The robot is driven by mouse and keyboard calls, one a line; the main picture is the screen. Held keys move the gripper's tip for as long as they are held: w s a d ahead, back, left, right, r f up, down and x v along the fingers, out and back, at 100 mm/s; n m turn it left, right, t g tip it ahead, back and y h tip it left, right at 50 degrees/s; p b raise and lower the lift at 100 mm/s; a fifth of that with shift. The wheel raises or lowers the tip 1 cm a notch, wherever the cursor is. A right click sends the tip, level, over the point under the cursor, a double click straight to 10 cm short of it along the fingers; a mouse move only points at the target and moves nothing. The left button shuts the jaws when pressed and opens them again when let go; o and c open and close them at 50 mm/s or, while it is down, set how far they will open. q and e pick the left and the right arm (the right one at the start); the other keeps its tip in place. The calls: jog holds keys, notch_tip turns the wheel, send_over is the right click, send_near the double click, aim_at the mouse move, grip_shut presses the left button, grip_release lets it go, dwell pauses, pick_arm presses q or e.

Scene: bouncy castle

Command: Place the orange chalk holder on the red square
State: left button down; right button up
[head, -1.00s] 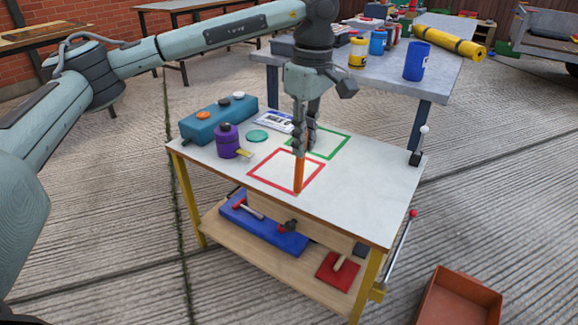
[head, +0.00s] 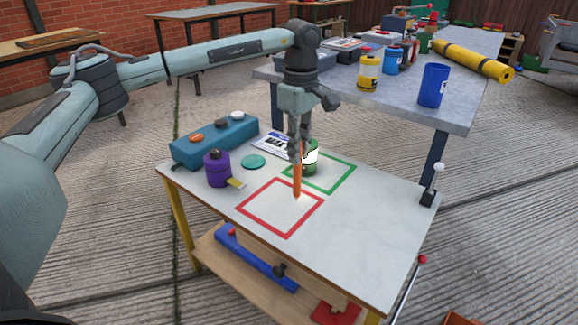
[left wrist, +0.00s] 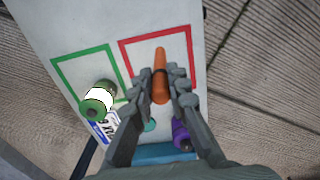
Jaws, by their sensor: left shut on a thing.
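The orange chalk holder (head: 297,179) is a slim, upright stick held in my left gripper (head: 298,158). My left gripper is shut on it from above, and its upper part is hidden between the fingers. The red square (head: 260,222) is an outline on the white table top. In the head view the holder's lower tip appears inside the outline, toward its back right; I cannot tell whether it touches the table. The left wrist view shows the holder (left wrist: 160,62) between the fingers, overlapping the red square (left wrist: 123,58). My right gripper is not in view.
A purple bottle (head: 217,170), teal disc (head: 253,162) and teal box (head: 205,150) are at the left. The table's front is clear.

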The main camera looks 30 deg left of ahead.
pick_arm(q)
jog(key=w+a+f, duration=0.1)
jog(key=a+f, duration=0.2)
jog(key=f, duration=0.3)
jog(key=shift+w+a+f, duration=0.15)
jog(key=shift+w+a, duration=0.1)
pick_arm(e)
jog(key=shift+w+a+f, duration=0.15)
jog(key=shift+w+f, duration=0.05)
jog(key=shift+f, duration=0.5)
pick_arm(q)
jog(key=c, duration=1.9)
grip_release()
jog(key=shift+f, duration=0.1)
jog(key=o, duration=0.4)
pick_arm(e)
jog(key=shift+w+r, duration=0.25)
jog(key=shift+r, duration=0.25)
